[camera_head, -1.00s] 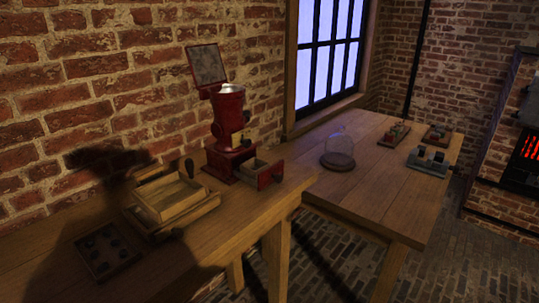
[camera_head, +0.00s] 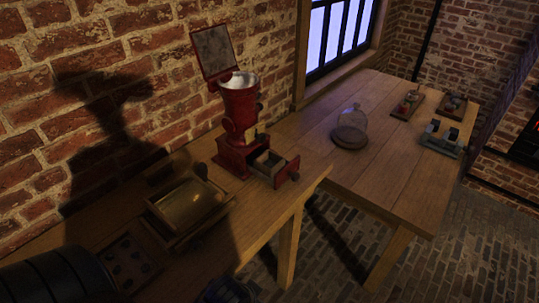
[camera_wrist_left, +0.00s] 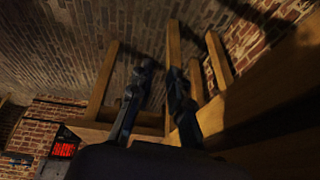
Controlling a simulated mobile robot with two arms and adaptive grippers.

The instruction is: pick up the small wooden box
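A shallow, open wooden box (camera_head: 187,203) lies in shadow on the near bench, left of the red grinder; I take it for the small wooden box. Its inside looks brown-gold, and a dark knob shows at its back. In the left wrist view, my left gripper (camera_wrist_left: 161,72) has two dark fingers apart, with nothing between them. That view faces table legs and the brick floor, and the box does not show there. In the head view, a dark rounded part, likely my left arm, covers the bottom left corner.
The red grinder (camera_head: 239,115) stands beside the box, its drawer (camera_head: 275,168) pulled out. A dark plate with round spots (camera_head: 127,261) lies at the near left. A glass dome (camera_head: 352,123) and small devices (camera_head: 440,139) stand on the far table (camera_head: 385,170). A brick wall runs behind.

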